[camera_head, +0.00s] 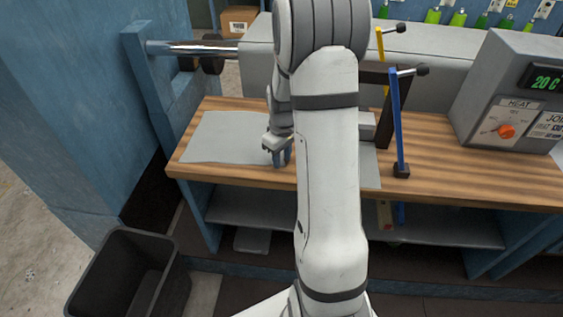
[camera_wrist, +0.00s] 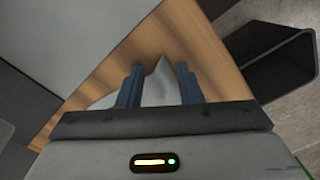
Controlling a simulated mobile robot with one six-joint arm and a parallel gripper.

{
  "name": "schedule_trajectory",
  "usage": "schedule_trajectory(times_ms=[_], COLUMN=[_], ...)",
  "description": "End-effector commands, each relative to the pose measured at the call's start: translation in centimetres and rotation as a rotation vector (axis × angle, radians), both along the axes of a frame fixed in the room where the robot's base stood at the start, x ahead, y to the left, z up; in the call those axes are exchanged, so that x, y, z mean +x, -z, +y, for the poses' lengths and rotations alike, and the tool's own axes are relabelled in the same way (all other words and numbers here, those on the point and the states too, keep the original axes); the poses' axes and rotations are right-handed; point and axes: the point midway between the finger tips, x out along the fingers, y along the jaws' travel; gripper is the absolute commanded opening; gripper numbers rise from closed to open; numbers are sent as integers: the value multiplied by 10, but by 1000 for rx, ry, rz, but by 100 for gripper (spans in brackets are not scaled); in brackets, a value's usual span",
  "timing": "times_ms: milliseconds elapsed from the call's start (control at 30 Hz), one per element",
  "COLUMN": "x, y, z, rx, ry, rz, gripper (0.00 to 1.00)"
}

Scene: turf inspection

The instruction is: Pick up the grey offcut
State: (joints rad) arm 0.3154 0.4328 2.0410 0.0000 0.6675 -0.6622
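A small grey piece (camera_wrist: 158,88), which looks like the offcut, lies on the wooden bench top in the wrist view. It tapers to a point between my fingers, and its lower part is hidden behind my gripper body. My gripper (camera_wrist: 160,84) has its two blue-grey fingers apart, one on each side of the piece. Whether either finger touches it I cannot tell. In the head view my gripper (camera_head: 280,157) is low over the bench near its front edge, and my arm hides the small piece or most of it.
A large grey sheet (camera_head: 225,137) lies on the bench (camera_head: 440,180) left of my gripper. Blue (camera_head: 398,120) and yellow (camera_head: 381,50) upright bars with handles stand right of my arm. A heater box (camera_head: 515,90) stands further right. A dark bin (camera_head: 125,275) is on the floor, front left.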

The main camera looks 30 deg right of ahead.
Motion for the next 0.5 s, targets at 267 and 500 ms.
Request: schedule_trajectory(times_ms=[267, 500], x=[-1, -1], y=[1, 1], z=[1, 1], rx=[0, 1], ry=[-1, -1], rz=[2, 3], gripper=[20, 10])
